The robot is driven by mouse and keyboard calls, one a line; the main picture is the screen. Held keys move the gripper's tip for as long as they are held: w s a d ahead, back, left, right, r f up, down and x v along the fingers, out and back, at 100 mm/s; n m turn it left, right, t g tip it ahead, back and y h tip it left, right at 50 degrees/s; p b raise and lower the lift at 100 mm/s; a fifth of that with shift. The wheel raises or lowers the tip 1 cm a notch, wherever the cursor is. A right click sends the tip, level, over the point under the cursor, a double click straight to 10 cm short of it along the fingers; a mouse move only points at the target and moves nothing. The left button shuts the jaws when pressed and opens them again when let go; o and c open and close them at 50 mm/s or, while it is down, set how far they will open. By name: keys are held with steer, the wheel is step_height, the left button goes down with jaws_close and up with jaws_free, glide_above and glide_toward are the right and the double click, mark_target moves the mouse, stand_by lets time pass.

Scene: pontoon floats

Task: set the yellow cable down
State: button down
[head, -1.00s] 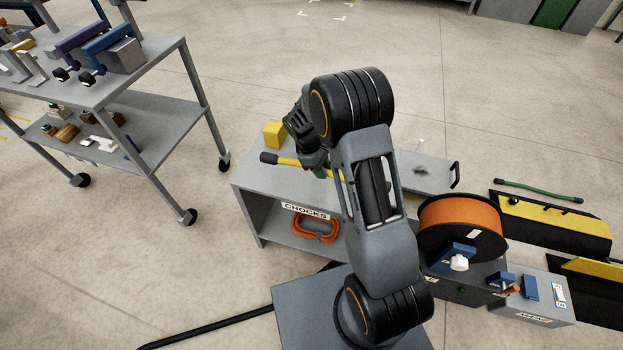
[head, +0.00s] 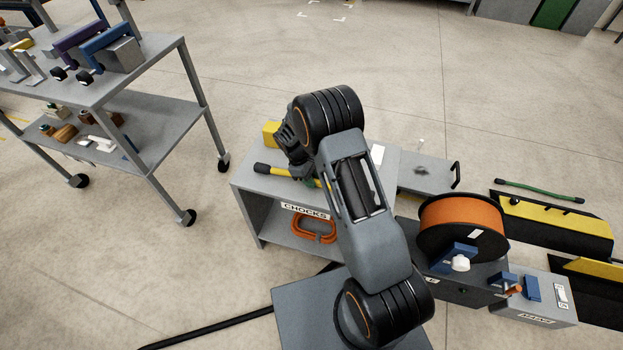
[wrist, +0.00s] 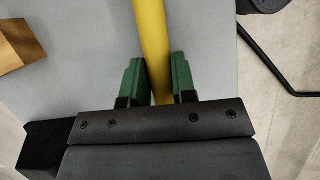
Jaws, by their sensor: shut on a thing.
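The yellow cable (wrist: 152,45) runs between the green fingers of my gripper (wrist: 158,80) in the wrist view, and the gripper is shut on it. In the head view the yellow cable (head: 301,179) shows with its black end to the left, over the top of the grey bench labelled CHOCKS (head: 252,193). My arm hides the rest of the cable and most of my gripper there. I cannot tell whether the cable touches the bench top.
A yellow block (head: 270,134) sits at the back of the bench top, and an orange coiled cable (head: 314,230) lies on the shelf below. An orange cable reel (head: 460,212) stands to the right. A grey cart (head: 150,75) with several parts stands to the left.

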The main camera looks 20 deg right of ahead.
steer(key=c, duration=1.4)
jaws_free()
steer(key=shift+f, duration=0.15)
steer(key=o, duration=0.5)
steer(key=p+v, duration=0.1)
steer(key=v, duration=1.1)
steer(key=s+d+r+m+t+y, duration=0.25)
steer(key=s+r+m, duration=0.25)
steer(key=s+r, duration=0.55)
steer(key=shift+s+d+r+m+t+y, duration=0.2)
steer(key=shift+s+r+m+t, duration=0.5)
steer(key=shift+s, duration=1.3)
steer(key=shift+s+d+r+m+t+y, duration=0.2)
steer(key=shift+s+r+m+t, duration=0.25)
steer(key=shift+s+r+m, duration=1.05)
steer(key=shift+s+d+r+m+t+y, duration=0.2)
steer(key=shift+s+m+t, duration=0.3)
steer(key=shift+s, duration=2)
